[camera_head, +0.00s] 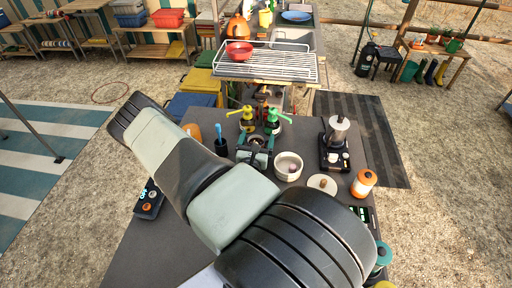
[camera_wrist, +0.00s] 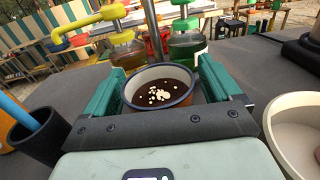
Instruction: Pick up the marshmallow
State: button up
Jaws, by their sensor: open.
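A small pinkish lump (camera_head: 291,168), perhaps the marshmallow, lies in a white bowl (camera_head: 280,174) right of my gripper in the head view. The bowl shows at the right edge of the wrist view (camera_wrist: 272,125), its contents mostly cut off. My gripper (camera_wrist: 160,78) is open, its green fingers on either side of a round cup (camera_wrist: 160,111) of dark brown contents with small white bits on top. I cannot tell whether the fingers touch the cup. In the head view my gripper (camera_head: 257,142) is beside the bowl, near the table's far edge.
Yellow-topped (camera_head: 246,119) and green-topped (camera_head: 272,121) pump bottles stand just beyond my gripper. A dark cup with a blue item (camera_head: 221,146) stands left. A moka pot (camera_head: 338,135), a round pale-topped item (camera_head: 322,185) and an orange jar (camera_head: 363,183) stand right.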

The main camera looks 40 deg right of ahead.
jog(key=c, duration=1.2)
jog(key=shift+o, duration=0.2)
jog(key=shift+r, duration=0.15)
notch_tip(320, 180, up, 10)
jog(key=shift+f, duration=0.25)
dwell(0.9)
